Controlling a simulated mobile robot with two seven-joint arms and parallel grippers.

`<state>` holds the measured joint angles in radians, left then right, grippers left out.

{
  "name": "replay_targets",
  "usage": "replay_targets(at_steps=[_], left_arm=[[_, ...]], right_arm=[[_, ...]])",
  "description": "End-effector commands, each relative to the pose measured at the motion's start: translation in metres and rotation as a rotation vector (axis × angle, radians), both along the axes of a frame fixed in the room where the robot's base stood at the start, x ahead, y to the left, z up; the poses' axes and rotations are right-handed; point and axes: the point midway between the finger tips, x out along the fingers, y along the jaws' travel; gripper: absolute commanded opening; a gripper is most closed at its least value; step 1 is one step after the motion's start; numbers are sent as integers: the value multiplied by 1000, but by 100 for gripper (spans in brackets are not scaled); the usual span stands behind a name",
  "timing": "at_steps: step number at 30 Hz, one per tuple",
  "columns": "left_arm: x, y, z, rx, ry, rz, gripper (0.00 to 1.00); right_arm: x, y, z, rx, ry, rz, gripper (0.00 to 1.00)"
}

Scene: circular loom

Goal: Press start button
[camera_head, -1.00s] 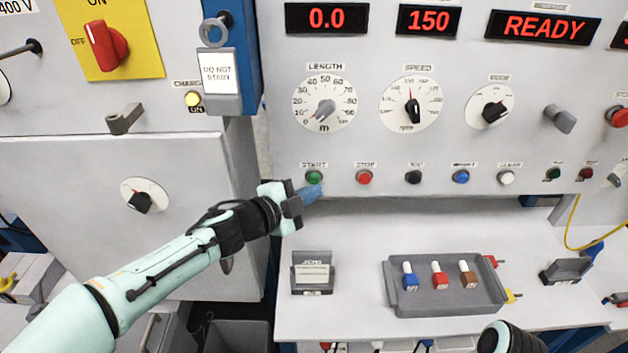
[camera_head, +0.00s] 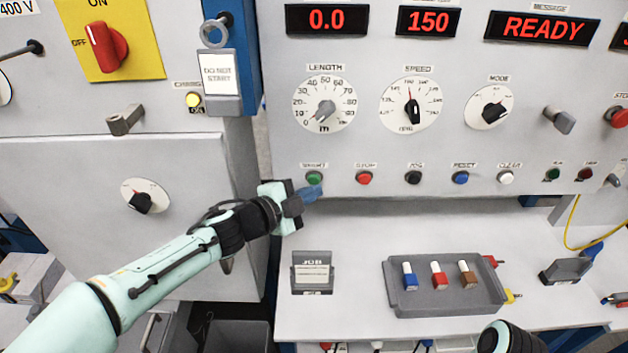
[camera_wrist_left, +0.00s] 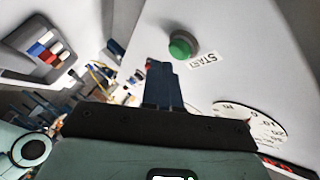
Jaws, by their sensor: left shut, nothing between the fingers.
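The green START button (camera_head: 314,178) sits at the lower left of the grey control panel, under its label. It also shows in the left wrist view (camera_wrist_left: 181,45), standing out from the panel beside the START label. My left gripper (camera_head: 312,193) is shut and empty, its blue fingertips just below the button in the head view. In the wrist view the shut fingers (camera_wrist_left: 160,72) are close to the button, with a small gap showing in the picture. Part of my right arm shows at the bottom edge; its gripper is out of view.
A red STOP button (camera_head: 364,178) is right of START, with several more buttons along the row. Displays read 0.0, 150 and READY (camera_head: 543,27). Below the panel, a white table holds a job card holder (camera_head: 312,272) and a grey tray (camera_head: 445,308) with coloured pieces.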

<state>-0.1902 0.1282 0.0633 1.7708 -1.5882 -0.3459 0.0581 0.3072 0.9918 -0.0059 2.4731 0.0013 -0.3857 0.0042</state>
Motion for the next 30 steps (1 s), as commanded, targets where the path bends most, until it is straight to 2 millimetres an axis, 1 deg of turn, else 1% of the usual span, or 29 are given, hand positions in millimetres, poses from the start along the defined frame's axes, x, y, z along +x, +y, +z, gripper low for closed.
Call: replay_targets(at_steps=[4,15,30], left_arm=[[6,1,1,0,0,1,0],[7,1,1,3,-5,0,0],[13,2,1,4,-4,2,0]], right_arm=[[2,0,6,0,-2,0,43],[2,0,6,0,-2,0,43],[4,0,10,1,-5,0,43]])
